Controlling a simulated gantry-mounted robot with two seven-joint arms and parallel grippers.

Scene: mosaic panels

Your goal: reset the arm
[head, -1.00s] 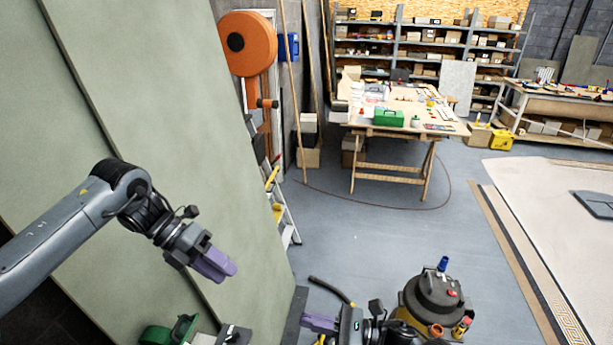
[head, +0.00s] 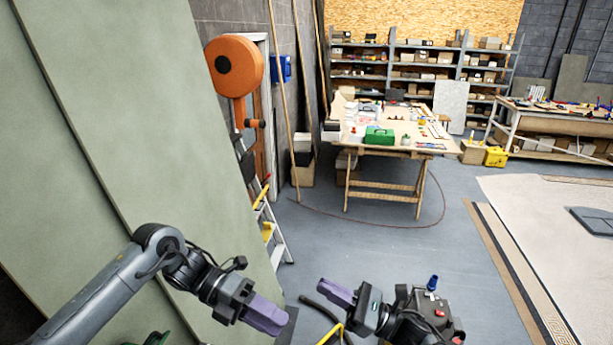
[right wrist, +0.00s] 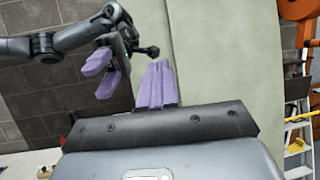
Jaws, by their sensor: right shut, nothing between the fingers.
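My left gripper (head: 268,318) has purple fingers and is at the lower middle of the head view, in front of the tall green panel (head: 110,110). In the right wrist view the left gripper (right wrist: 102,75) shows two purple fingers with a gap between them and nothing in it. My right gripper (head: 332,290) points left toward the left one, a short way apart from it. Its purple fingers (right wrist: 157,85) are together and empty in the right wrist view. Neither gripper visibly touches the panel.
A black vacuum cleaner (head: 440,312) stands on the floor, partly hidden by my right arm. A stepladder (head: 268,230) leans beside the panel's edge. A wooden worktable (head: 395,145) holding a green box (head: 379,136) stands farther back. Grey floor (head: 370,245) is clear between.

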